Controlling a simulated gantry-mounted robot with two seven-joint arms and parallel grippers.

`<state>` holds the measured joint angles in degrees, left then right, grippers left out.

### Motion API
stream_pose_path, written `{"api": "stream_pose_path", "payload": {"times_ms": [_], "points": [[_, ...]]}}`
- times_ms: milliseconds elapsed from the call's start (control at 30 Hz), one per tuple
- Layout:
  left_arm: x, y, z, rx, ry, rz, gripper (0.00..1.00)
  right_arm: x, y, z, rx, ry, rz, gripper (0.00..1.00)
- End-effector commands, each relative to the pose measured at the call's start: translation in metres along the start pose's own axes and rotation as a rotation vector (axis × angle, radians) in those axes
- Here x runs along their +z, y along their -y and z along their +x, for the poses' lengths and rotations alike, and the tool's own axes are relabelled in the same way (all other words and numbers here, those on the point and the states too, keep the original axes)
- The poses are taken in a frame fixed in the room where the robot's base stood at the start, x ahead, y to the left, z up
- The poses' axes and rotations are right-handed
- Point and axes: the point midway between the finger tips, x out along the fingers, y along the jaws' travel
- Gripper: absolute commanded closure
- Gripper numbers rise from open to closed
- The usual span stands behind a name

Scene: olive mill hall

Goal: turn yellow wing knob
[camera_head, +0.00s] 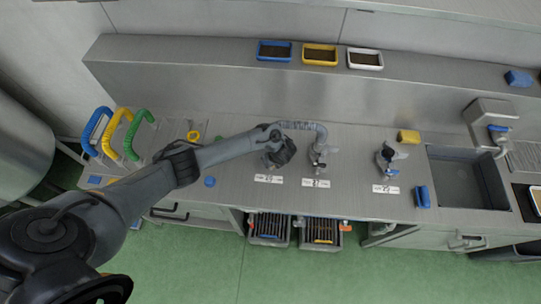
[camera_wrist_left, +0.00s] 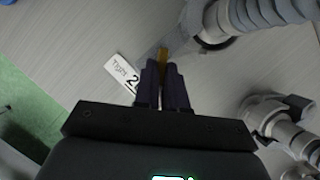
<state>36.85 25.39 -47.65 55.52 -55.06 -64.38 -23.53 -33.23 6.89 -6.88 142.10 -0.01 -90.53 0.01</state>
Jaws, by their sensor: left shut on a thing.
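The yellow wing knob (camera_wrist_left: 163,53) shows in the left wrist view as a narrow yellow piece between my fingertips. It sits beside a grey pipe fitting, with a white label (camera_wrist_left: 123,73) to its left. My left gripper (camera_wrist_left: 163,72) is shut on the knob, its dark fingers close together and hiding part of it. In the head view my left gripper (camera_head: 280,157) is over the leftmost valve on the steel counter and hides the knob. My right gripper is in neither view.
A ribbed grey hose (camera_head: 302,126) arches from this valve to a second valve (camera_head: 319,153) close on the right. A third valve (camera_head: 388,155) and a sink (camera_head: 468,180) stand further right. Blue, yellow and green hoops (camera_head: 140,118) are at the left. Trays line the back ledge.

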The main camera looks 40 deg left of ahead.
Motion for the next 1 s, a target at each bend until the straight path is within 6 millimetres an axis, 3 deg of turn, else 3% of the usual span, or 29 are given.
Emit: {"api": "stream_pose_path", "payload": {"times_ms": [333,1000], "points": [[-0.001,0.003,-0.002,0.128,-0.003,-0.306,1.00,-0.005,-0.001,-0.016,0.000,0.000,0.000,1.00],[0.002,0.005,0.000,0.319,-0.001,-0.770,1.00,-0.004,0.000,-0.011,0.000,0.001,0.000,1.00]]}}
